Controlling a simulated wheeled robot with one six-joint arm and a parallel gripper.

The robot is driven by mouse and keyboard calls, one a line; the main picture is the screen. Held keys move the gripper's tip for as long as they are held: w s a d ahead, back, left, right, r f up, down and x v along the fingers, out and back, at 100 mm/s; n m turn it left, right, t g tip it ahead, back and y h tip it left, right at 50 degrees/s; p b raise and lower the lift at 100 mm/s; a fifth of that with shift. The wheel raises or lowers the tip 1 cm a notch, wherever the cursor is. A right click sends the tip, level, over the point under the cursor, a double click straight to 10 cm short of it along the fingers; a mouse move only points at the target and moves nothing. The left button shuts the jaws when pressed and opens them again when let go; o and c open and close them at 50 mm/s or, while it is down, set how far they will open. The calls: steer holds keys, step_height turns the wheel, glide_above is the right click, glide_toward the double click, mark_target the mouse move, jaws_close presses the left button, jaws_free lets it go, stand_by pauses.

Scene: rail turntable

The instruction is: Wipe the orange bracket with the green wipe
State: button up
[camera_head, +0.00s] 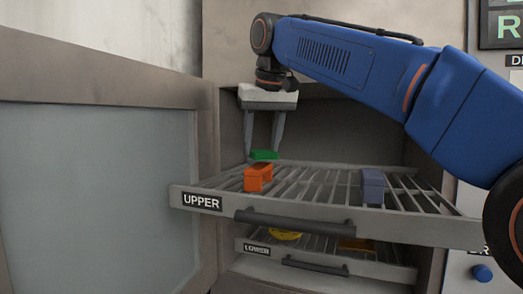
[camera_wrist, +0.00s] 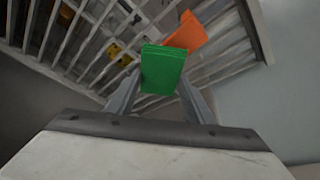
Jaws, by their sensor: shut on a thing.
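The orange bracket (camera_head: 258,177) stands on the upper rack near its left end. It also shows in the wrist view (camera_wrist: 187,35), just beyond the green wipe. The green wipe (camera_head: 264,155) is a small block between the fingertips of my gripper (camera_head: 263,150). In the wrist view the wipe (camera_wrist: 162,68) sits between the two fingers and partly covers the bracket. My gripper points down and is shut on the wipe, just above and behind the bracket. I cannot tell whether the wipe touches the bracket.
The upper rack (camera_head: 205,201) is pulled out of the cabinet, with a blue-grey block (camera_head: 373,186) on its right side. The lower rack (camera_head: 257,248) beneath holds a yellow thing (camera_head: 285,235) and an orange-brown one (camera_head: 357,245). The cabinet door (camera_head: 95,190) stands open at left.

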steer(key=shift+r, duration=3.25)
steer(key=shift+f, duration=0.15)
steer(key=shift+f, duration=3.9)
steer(key=shift+r, duration=0.15)
steer(key=shift+f, duration=0.25)
steer(key=w, duration=0.2)
steer(key=w+d, duration=0.1)
steer(key=w, duration=0.1)
steer(key=shift+w+d, duration=0.2)
steer(key=shift+w, duration=0.2)
steer(key=s, duration=0.2)
steer(key=s+a, duration=0.1)
steer(key=s, duration=0.1)
steer(key=shift+s+a+r, duration=0.1)
steer(key=shift+s+a, duration=0.1)
steer(key=shift+s, duration=0.15)
steer(key=shift+c, duration=0.3)
steer(key=shift+w+d, duration=0.3)
steer(key=shift+w, duration=0.65)
steer(key=shift+w+d, duration=0.25)
steer(key=shift+w, duration=0.65)
steer(key=shift+w+r, duration=0.1)
